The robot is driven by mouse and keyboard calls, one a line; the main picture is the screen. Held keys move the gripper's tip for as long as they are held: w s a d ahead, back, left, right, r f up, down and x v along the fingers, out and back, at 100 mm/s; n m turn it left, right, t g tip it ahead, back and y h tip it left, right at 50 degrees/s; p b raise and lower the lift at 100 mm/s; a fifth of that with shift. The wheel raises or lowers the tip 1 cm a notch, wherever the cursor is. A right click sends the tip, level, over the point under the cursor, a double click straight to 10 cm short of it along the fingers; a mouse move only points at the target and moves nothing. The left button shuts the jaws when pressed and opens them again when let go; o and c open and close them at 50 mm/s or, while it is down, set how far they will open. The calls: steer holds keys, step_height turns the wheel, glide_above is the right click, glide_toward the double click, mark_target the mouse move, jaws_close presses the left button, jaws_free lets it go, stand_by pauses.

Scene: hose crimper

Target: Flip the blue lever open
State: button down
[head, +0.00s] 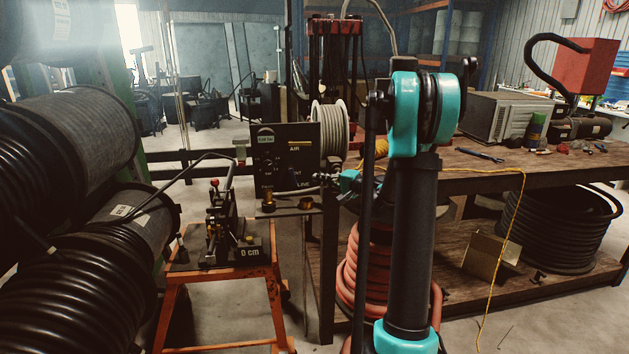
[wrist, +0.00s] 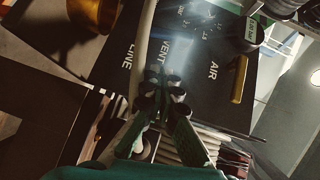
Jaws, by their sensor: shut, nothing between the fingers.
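A black panel (head: 270,150) marked AIR, VENT and LINE stands at the bench's left end; it fills much of the wrist view (wrist: 205,65). I cannot clearly make out a blue lever. A small dark, pointed shape (head: 291,176) sits on the panel's lower middle in the head view, and its colour is hard to tell. My gripper (head: 320,179) is shut and empty, at the panel's lower right. In the wrist view its fingertips (wrist: 164,88) are together in front of the VENT lettering. The fingers hide part of the panel; contact cannot be told.
A yellow bar (head: 300,143) sits by the AIR label. Brass fittings (head: 306,203) are below the panel, and a pale hose (wrist: 142,70) crosses it. A crimper (head: 232,235) stands on an orange stand (head: 170,300). A wooden bench (head: 480,165) is at right.

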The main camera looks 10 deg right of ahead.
steer(key=v, duration=0.7)
steer(key=shift+d+r, duration=0.2)
steer(key=shift+r, duration=0.05)
steer(key=shift+s, duration=0.2)
